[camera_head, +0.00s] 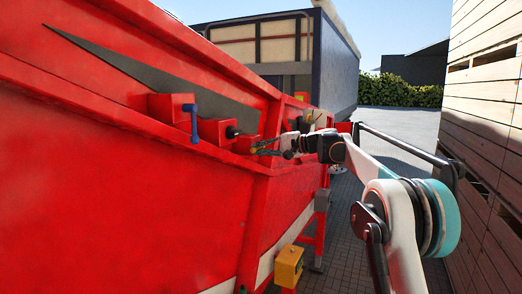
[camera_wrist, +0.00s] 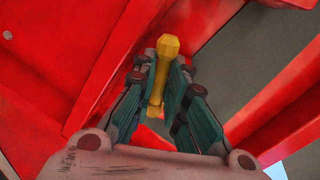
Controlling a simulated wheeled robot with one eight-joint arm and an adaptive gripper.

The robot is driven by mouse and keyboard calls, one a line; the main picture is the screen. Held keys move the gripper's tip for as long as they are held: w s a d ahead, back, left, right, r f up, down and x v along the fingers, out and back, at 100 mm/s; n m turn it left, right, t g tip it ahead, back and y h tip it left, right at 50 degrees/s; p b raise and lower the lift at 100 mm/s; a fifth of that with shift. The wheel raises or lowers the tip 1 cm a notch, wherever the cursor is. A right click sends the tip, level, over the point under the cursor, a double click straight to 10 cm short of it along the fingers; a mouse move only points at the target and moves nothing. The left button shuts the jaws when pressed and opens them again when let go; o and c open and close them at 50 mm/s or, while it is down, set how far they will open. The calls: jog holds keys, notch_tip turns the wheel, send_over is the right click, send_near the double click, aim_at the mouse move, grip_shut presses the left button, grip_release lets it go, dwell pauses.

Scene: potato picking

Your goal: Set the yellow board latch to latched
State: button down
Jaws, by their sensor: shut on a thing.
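The yellow board latch (camera_wrist: 168,46) is a yellow lever with a faceted knob at its end, seen in the middle of the wrist view against red metal. My gripper (camera_wrist: 159,75) has its two teal-padded fingers on either side of the lever and is shut on it, with the knob standing out past the fingertips. In the head view my gripper (camera_head: 289,143) is at the side of the red machine (camera_head: 120,140). There the latch is small and mostly covered by the gripper, so its exact setting cannot be told.
A blue-handled latch (camera_head: 193,118) and a black-handled one (camera_head: 233,132) sit on red boxes left of my gripper. A yellow box (camera_head: 289,266) is mounted low on the machine. Stacked wooden crates (camera_head: 487,130) stand at the right; paved ground lies between.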

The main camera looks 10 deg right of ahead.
jog(key=c, duration=1.8)
grip_release()
jog(key=shift+o, duration=0.6)
jog(key=shift+s+a+r, duration=0.1)
jog(key=shift+s, duration=0.15)
jog(key=shift+w, duration=0.15)
jog(key=shift+d, duration=0.25)
jog(key=v, duration=1.1)
jog(key=shift+s+d, duration=0.15)
jog(key=shift+s, duration=0.2)
jog(key=shift+r, duration=0.1)
